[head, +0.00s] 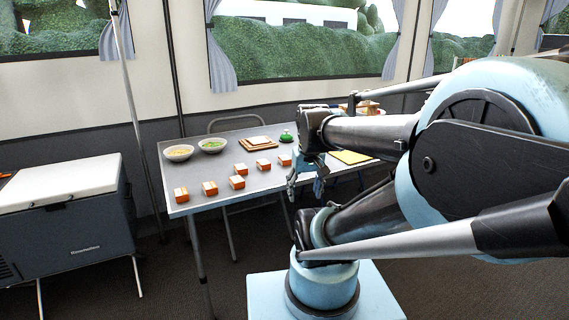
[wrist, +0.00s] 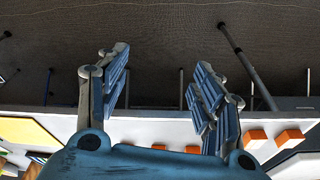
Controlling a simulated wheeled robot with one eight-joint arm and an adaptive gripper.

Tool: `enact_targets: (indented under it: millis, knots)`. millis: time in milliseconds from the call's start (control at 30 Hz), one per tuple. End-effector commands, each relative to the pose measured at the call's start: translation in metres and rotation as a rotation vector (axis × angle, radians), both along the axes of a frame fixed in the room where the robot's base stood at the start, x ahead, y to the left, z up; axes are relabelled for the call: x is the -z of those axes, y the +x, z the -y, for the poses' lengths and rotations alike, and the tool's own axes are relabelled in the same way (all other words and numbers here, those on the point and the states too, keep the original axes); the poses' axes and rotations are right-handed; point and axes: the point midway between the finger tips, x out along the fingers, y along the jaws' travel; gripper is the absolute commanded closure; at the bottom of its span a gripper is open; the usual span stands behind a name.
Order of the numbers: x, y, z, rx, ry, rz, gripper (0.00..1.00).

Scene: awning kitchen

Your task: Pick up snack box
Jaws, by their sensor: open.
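Several orange-and-white snack boxes stand in two loose rows on the grey table (head: 225,197). They include one at the front left (head: 181,195), one in the middle (head: 237,182) and one at the right end (head: 285,160). My gripper (head: 307,186) hangs at the table's near edge, right of the boxes, and holds nothing. In the wrist view its two fingers (wrist: 163,68) are spread apart with floor between them. Two boxes show at the lower right, one of them near the edge (wrist: 289,138). Two more are partly hidden behind the gripper's body.
Two bowls (head: 179,153) of food, a board with bread (head: 258,143) and a green item (head: 286,137) sit at the table's back. A yellow board (head: 351,157) lies to the right. A cooler (head: 66,215) stands at the left. A chair is behind the table.

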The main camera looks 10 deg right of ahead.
Motion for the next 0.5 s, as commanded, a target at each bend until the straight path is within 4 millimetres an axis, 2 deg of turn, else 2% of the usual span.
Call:
enact_targets:
  millis: [33,200,500]
  knots:
    - [-0.012,0.016,0.000,-0.007,0.002,0.004,0.39]
    - [-0.045,0.064,0.000,-0.037,0.004,0.016,0.39]
    - [-0.087,0.157,0.002,-0.084,0.010,0.040,0.39]
